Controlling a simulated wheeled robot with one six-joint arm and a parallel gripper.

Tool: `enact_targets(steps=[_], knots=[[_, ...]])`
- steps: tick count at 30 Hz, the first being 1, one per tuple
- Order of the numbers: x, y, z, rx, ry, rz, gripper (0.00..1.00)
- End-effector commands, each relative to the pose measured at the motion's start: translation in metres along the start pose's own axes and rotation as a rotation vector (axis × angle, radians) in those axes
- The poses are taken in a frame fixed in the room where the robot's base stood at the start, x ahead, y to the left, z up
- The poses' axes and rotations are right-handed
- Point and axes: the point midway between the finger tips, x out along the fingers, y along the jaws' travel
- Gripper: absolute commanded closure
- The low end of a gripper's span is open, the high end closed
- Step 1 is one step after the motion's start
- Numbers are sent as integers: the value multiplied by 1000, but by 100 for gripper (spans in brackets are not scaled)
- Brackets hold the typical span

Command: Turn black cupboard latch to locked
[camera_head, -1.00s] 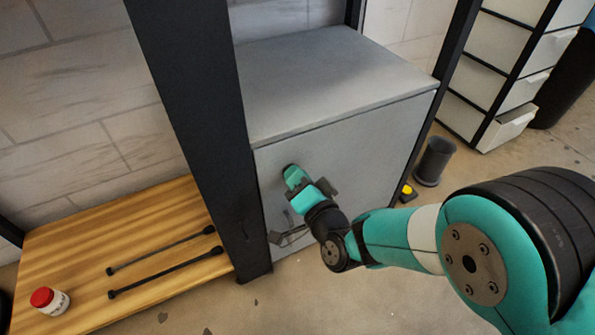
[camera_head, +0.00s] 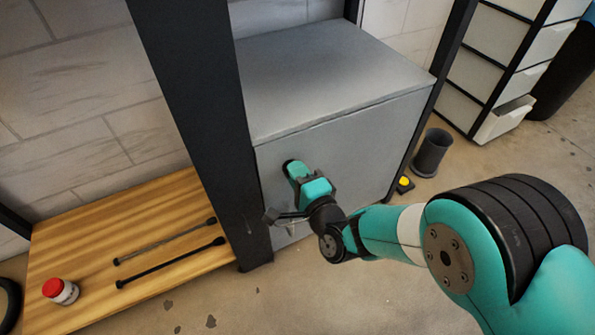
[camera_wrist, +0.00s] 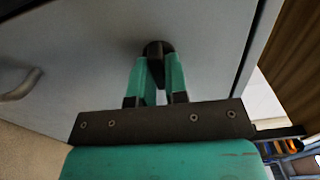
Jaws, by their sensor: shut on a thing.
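The grey cupboard (camera_head: 375,145) stands in the middle, its door facing me. The black latch (camera_wrist: 153,48) is a small dark knob on the door, seen in the wrist view between my fingertips. My gripper (camera_wrist: 157,75) has teal fingers closed around the latch. In the head view my gripper (camera_head: 294,170) reaches the upper left of the door, and a dark bit of the latch shows at its tips. The fingers hide most of the latch, so its exact angle is hard to tell. A metal door handle (camera_wrist: 20,86) is at the left in the wrist view.
A dark post (camera_head: 205,120) stands just left of the cupboard. A wooden shelf (camera_head: 85,230) holds two black bars and a red-lidded jar (camera_head: 60,290). A grey bin (camera_head: 432,152) and a yellow-topped item (camera_head: 403,185) sit on the floor at right. White drawers (camera_head: 503,120) stand behind.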

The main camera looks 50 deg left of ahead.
Motion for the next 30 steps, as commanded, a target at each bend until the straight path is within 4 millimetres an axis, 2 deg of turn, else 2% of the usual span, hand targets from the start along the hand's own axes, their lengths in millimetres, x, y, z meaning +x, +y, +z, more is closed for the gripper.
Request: enact_targets(steps=[15, 16, 18, 30], knots=[[0, 0, 0, 25, -1, 0, 100], [0, 0, 0, 25, -1, 1, 78], [0, 0, 0, 24, -1, 1, 62], [-5, 1, 0, 22, -1, 2, 62]])
